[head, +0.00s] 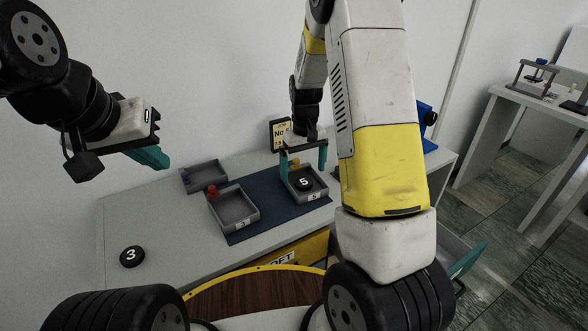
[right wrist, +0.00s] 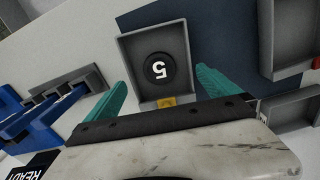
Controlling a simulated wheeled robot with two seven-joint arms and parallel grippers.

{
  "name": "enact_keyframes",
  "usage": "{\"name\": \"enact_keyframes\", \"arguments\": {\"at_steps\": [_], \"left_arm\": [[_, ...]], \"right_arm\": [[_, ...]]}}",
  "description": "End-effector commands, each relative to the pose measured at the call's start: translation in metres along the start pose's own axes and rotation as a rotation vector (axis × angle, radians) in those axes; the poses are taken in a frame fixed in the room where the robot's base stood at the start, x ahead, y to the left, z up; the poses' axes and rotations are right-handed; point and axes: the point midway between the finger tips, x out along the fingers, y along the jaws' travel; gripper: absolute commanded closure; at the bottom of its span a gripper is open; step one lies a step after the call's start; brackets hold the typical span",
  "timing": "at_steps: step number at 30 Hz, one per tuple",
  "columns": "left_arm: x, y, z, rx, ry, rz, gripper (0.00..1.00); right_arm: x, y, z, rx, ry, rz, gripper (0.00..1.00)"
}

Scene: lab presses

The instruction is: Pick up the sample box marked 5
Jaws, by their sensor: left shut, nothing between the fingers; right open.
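A round black piece marked 5 (head: 305,184) lies in a small grey tray (head: 318,194) on the dark blue mat. It also shows in the right wrist view (right wrist: 160,71), lying flat. My right gripper (head: 304,164) is open over this tray, its teal fingers spread to either side of the piece; nothing is between them in its grip. The fingers also show in the right wrist view (right wrist: 166,75). My left gripper (head: 152,158) is shut and empty, up at the left, away from the trays.
Two more grey trays, one with a red knob (head: 213,190) and one with a purple knob (head: 184,175), stand to the left. A black piece marked 3 (head: 132,257) lies on the table's front left. A sign (head: 281,134) and a blue device (head: 426,122) stand behind.

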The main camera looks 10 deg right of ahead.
Motion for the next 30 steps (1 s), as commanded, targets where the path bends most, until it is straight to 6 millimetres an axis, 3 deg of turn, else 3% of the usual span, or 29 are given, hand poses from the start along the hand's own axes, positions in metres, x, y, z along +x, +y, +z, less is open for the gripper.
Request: {"name": "enact_keyframes", "arguments": {"at_steps": [6,15,24,30], "left_arm": [[0.000,0.000,0.000,0.000,0.000,0.000,1.00],[0.000,0.000,0.000,0.000,0.000,0.000,1.00],[0.000,0.000,0.000,0.000,0.000,0.000,1.00],[0.000,0.000,0.000,0.000,0.000,0.000,1.00]], "right_arm": [[0.032,-0.001,0.001,0.001,-0.003,-0.001,0.00],[0.036,-0.001,0.000,0.000,0.000,-0.001,0.00],[0.036,-0.001,0.000,0.000,0.000,-0.001,0.57],[0.035,-0.001,0.000,0.000,0.000,-0.001,0.57]]}}
